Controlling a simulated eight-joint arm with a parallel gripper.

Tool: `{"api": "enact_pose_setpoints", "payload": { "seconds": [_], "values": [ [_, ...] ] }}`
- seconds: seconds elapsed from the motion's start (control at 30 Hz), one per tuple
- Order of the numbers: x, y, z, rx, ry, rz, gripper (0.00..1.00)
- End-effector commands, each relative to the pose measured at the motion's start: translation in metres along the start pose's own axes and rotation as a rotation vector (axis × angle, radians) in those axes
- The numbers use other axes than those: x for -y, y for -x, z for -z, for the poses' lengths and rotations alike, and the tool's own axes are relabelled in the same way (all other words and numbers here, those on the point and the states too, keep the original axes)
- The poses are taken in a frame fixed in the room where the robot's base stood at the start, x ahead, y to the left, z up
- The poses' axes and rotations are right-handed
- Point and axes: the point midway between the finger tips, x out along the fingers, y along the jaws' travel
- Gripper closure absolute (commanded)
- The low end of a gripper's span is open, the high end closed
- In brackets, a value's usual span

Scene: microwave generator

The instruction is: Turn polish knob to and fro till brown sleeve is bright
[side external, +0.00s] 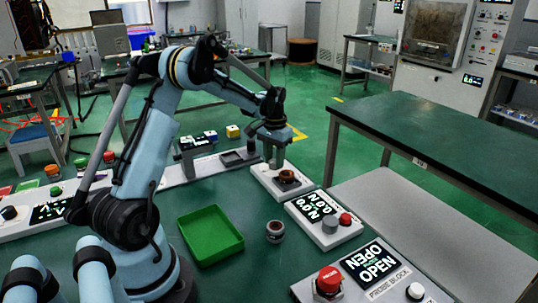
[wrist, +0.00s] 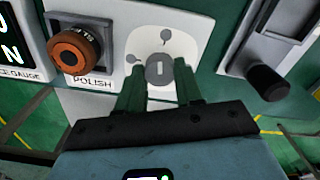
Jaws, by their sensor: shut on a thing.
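The brown sleeve (wrist: 75,50) is an orange-brown ring with a dark centre, seated in a dark holder above the word POLISH. Its face looks matt brown. It also shows on the white block in the side external view (side external: 288,175). The polish knob (wrist: 158,69) is a round grey dial with a pale pointer mark, to the right of the sleeve in the wrist view. My gripper (wrist: 160,84) is shut on the knob, one green finger on each side. In the side external view my gripper (side external: 274,163) is lowered beside the sleeve and hides the knob.
A gauge panel (side external: 323,220) and a probe block (side external: 375,280) reading OPEN stand nearer the camera. A ring-shaped part (side external: 275,231) and a green tray (side external: 210,235) are on the table. A dark handle (wrist: 268,83) sticks out right of the knob.

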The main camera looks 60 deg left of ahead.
Motion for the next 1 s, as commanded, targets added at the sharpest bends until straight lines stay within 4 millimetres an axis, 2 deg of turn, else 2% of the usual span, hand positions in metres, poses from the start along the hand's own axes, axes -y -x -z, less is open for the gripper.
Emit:
{"api": "enact_pose_setpoints", "payload": {
  "seconds": [0.33, 0.9, 0.93, 1.0],
  "values": [
    [-0.0001, 0.0008, 0.0, 0.001, -0.15, 0.0, 0.95],
    [-0.0001, 0.0009, -0.0001, 0.001, -0.18, 0.0, 0.95],
    [-0.0001, 0.0009, -0.0001, 0.001, -0.179, 0.0, 0.62],
    [-0.0002, 0.0008, -0.0001, 0.001, -0.179, 0.0, 0.51]
  ]
}}
